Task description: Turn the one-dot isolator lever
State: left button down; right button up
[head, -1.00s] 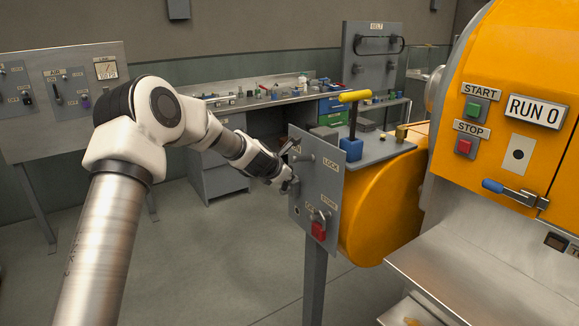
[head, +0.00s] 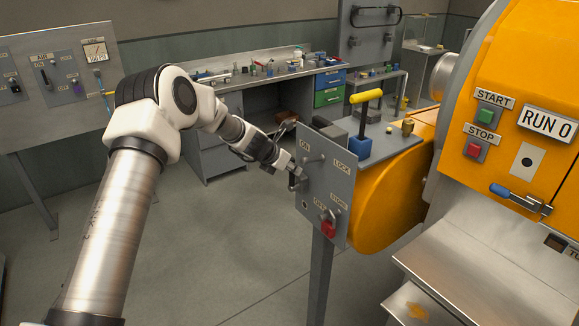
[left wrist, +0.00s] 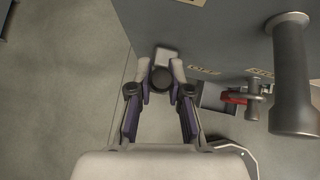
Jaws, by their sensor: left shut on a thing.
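The grey isolator panel (head: 340,185) stands on a post left of the orange machine, with ON, LOCK, OFF and STORE labels. My left gripper (head: 295,176) is at the left part of its face, below the ON label. In the left wrist view the fingers (left wrist: 162,80) are closed around a dark round grip with a pale block behind it (left wrist: 166,56), which I take as the isolator lever's handle. No dot mark is readable. A red padlock (head: 328,228) hangs low on the panel and also shows in the left wrist view (left wrist: 234,97). My right gripper is out of view.
A grey peg (head: 313,160) sticks out of the panel near the gripper, large in the left wrist view (left wrist: 292,80). A yellow-handled lever (head: 367,97) on a blue block stands behind the panel. A workbench (head: 250,80) is farther back.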

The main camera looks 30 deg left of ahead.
pick_arm(q)
jog(key=shift+f, duration=0.15)
jog(key=c, duration=1.1)
grip_release()
jog(key=shift+a, duration=0.1)
jog(key=shift+s+r, duration=0.3)
jog(key=shift+r, duration=0.15)
jog(key=v, duration=1.1)
jog(key=shift+a+f, duration=0.1)
jog(key=shift+f, duration=0.05)
